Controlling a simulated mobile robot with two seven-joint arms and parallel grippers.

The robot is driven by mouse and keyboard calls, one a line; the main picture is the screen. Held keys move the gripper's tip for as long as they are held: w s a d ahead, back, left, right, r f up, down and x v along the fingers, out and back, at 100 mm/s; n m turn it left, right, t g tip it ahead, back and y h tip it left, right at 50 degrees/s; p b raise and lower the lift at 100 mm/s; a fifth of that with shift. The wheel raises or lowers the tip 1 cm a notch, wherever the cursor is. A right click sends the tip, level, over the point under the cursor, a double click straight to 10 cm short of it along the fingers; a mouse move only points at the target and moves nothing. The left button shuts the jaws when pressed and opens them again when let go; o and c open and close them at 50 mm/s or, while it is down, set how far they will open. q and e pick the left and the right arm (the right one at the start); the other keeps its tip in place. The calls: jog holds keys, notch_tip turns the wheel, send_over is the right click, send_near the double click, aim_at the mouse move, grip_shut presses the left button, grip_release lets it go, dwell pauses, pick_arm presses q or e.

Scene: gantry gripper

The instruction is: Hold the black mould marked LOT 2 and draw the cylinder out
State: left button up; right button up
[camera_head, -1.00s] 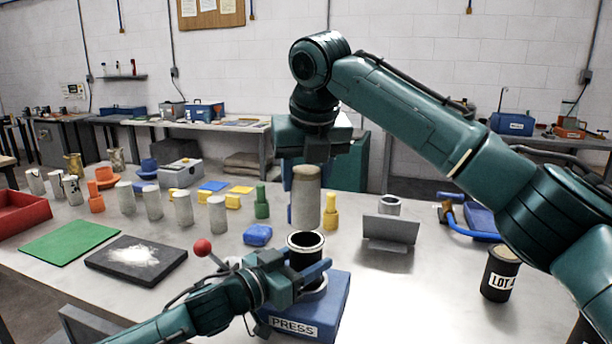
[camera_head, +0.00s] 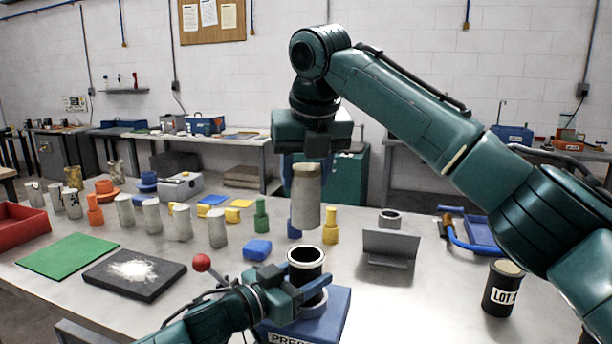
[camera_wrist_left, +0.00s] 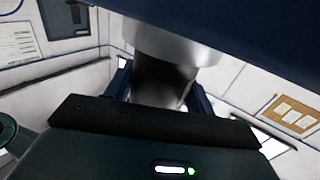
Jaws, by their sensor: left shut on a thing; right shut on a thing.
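A black, open-topped mould (camera_head: 306,268) stands upright over the blue press block (camera_head: 325,318), in a grey ring. My left gripper (camera_head: 308,292) is shut around the mould's side. The left wrist view shows the dark mould (camera_wrist_left: 160,85) between the fingers, with a pale grey ring against it. No lot mark shows on this mould. My right gripper (camera_head: 306,168) is shut on the top of a grey cylinder (camera_head: 306,205). The cylinder hangs upright straight above the mould, clear of its rim. The mould's mouth looks empty.
Another black mould (camera_head: 502,290) with a LOT label, digit unclear, stands at right. A grey angled stand (camera_head: 389,248) is right of the cylinder. Several grey cylinders (camera_head: 217,228) stand at left, behind a dark slab (camera_head: 134,274) and green mat (camera_head: 68,255). A red-knobbed lever (camera_head: 202,263) is beside my left gripper.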

pick_arm(q)
jog(key=shift+f, duration=0.1)
jog(key=o, duration=1.1)
